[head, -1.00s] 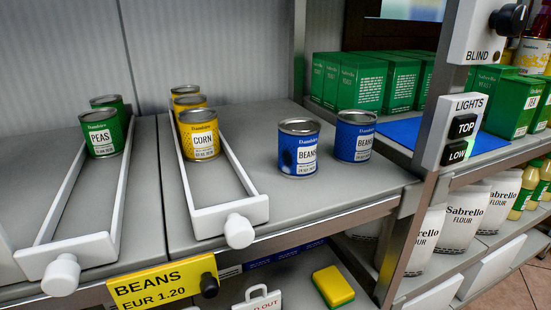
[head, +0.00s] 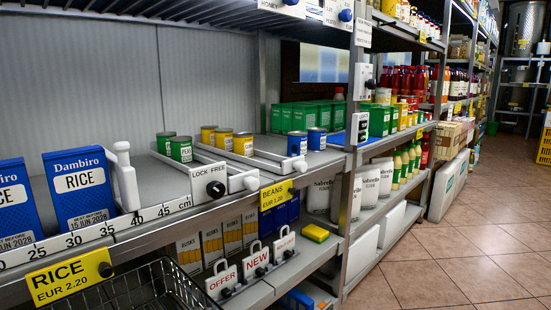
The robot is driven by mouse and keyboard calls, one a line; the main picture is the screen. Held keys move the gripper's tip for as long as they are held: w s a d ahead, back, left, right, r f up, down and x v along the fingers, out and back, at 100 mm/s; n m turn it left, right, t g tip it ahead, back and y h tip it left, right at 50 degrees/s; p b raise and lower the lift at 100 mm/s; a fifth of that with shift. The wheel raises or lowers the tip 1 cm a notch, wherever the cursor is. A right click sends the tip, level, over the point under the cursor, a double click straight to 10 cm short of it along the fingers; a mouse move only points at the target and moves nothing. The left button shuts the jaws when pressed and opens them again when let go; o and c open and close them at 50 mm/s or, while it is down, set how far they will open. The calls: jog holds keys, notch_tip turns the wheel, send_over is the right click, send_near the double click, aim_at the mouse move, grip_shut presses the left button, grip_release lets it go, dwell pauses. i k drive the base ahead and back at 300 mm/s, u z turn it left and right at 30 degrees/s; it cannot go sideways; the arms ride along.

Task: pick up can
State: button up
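Two blue beans cans (head: 297,145) (head: 316,139) stand upright side by side on the grey shelf, right of the white pusher trays. Several yellow corn cans (head: 243,145) stand in a row in one white tray. Two green peas cans (head: 181,150) (head: 166,141) stand one behind the other further left, their bases partly hidden. My gripper is not visible in the head view, so its state and its place relative to the cans do not show.
Green boxes (head: 300,117) stand behind the beans cans. A wire basket (head: 150,290) is below. Tiled floor (head: 450,250) is open at right.

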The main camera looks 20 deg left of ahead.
aim_at(297, 139)
jog(key=k, duration=0.25)
jog(key=u, duration=0.85)
